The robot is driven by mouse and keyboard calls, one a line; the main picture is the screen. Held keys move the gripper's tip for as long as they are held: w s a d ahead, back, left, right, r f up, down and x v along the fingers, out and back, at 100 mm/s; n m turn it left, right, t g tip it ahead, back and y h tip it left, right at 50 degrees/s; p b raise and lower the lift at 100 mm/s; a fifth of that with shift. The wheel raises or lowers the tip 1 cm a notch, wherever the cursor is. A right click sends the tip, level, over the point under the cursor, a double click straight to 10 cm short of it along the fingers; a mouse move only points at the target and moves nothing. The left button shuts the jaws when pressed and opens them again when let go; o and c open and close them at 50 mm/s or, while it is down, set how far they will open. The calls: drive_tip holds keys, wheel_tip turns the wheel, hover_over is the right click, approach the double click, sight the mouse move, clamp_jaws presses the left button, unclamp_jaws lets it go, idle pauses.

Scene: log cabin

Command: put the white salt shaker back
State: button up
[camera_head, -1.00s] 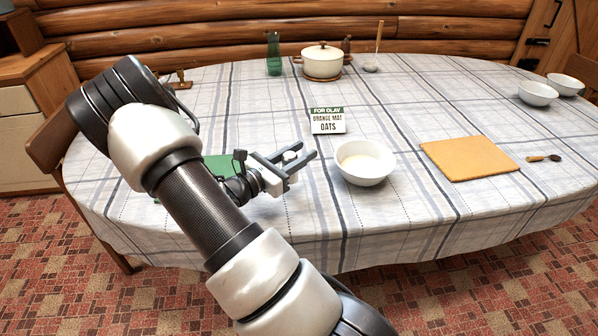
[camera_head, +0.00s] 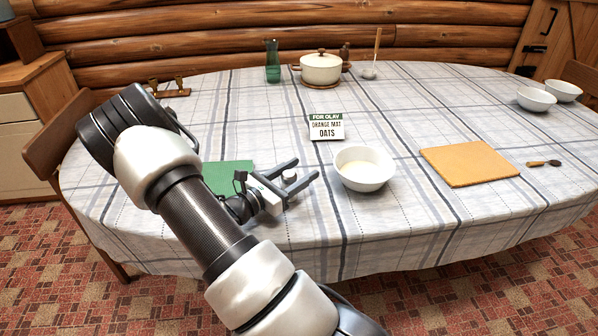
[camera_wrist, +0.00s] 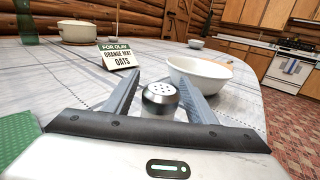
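The white salt shaker shows in the wrist view as a round metal cap with holes (camera_wrist: 160,95), close to my palm between the two fingers. Its body is mostly hidden below the cap. My gripper (camera_wrist: 159,76) has its fingers spread on either side of the cap, with a narrow gap showing at each side. In the head view my gripper (camera_head: 306,168) is low over the near part of the table, left of the white bowl.
The bowl (camera_head: 364,177) is close to the right of my fingertips. A green mat (camera_head: 229,174) lies left, partly behind my arm. The oats card (camera_head: 326,127), orange mat (camera_head: 468,163) and pot (camera_head: 320,70) stand clear. A small wooden stand (camera_head: 170,91) is at back left.

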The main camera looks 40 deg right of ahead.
sight(283, 181)
drive_tip(key=shift+r, duration=0.15)
drive_tip(key=shift+a, duration=0.3)
drive_tip(key=a, duration=0.3)
drive_tip(key=a+p, duration=0.1)
drive_tip(key=a, duration=0.3)
drive_tip(key=s+a+p, duration=0.1)
drive_tip(key=a, duration=0.3)
drive_tip(key=shift+r, duration=0.1)
drive_tip(key=s+a+r+m+t+y, duration=0.2)
drive_tip(key=s+a+r+m+y, duration=0.6)
drive_tip(key=a+r+m+y, duration=0.1)
drive_tip(key=s+a+r+m+t+y, duration=0.2)
drive_tip(key=s+a+r+m+y, duration=0.6)
drive_tip(key=r, duration=0.4)
drive_tip(key=shift+s+a+r+m+y, duration=0.3)
drive_tip(key=shift+a+m+y, duration=0.2)
drive_tip(key=shift+a+m, duration=0.55)
drive_tip(key=shift+a, duration=0.1)
